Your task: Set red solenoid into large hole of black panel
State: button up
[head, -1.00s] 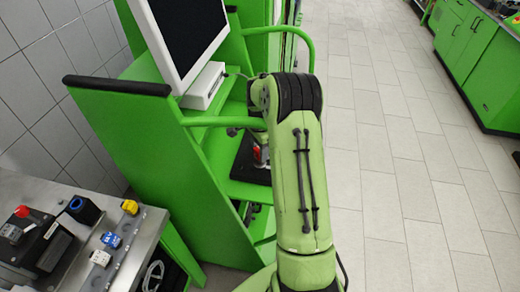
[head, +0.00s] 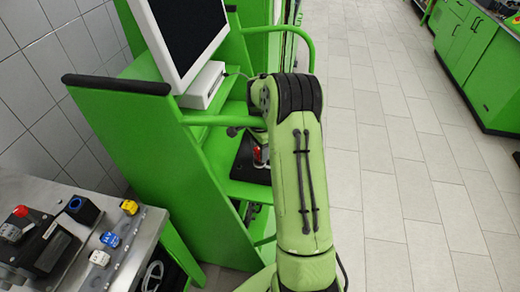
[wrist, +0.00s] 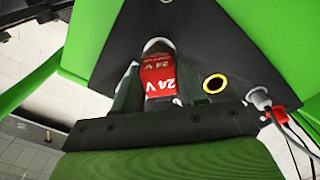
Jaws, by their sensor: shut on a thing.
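The red solenoid (wrist: 158,75) carries white "24 V" lettering and fills the space between my fingers in the wrist view. My gripper (wrist: 157,92) is shut on it. The black panel (wrist: 245,62) lies right beyond the fingers. A yellow-rimmed small hole (wrist: 215,83) shows open to the right of the solenoid. A pale rounded part shows at the solenoid's far end; I cannot tell whether it is the large hole's rim or how deep the solenoid sits. In the head view the solenoid (head: 263,154) shows as a small red spot over the panel (head: 243,168), beside my arm.
A white-and-red plug with cables (wrist: 265,103) sits at the panel's right edge. The green bench frame (head: 140,140) surrounds the panel, with a monitor (head: 190,35) above. A metal table (head: 120,260) at lower left holds blue, yellow and red parts. The floor at right is clear.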

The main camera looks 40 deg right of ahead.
jog(key=shift+f+b, duration=0.8)
jog(key=shift+f, duration=0.45)
jog(key=o, duration=1)
jog(key=shift+s, duration=0.1)
jog(key=shift+o, duration=0.2)
jog(key=o, duration=0.3)
jog(key=shift+f, duration=0.1)
jog(key=shift+r+p, duration=2.9)
jog(key=shift+r, duration=1.55)
jog(key=shift+f, duration=0.1)
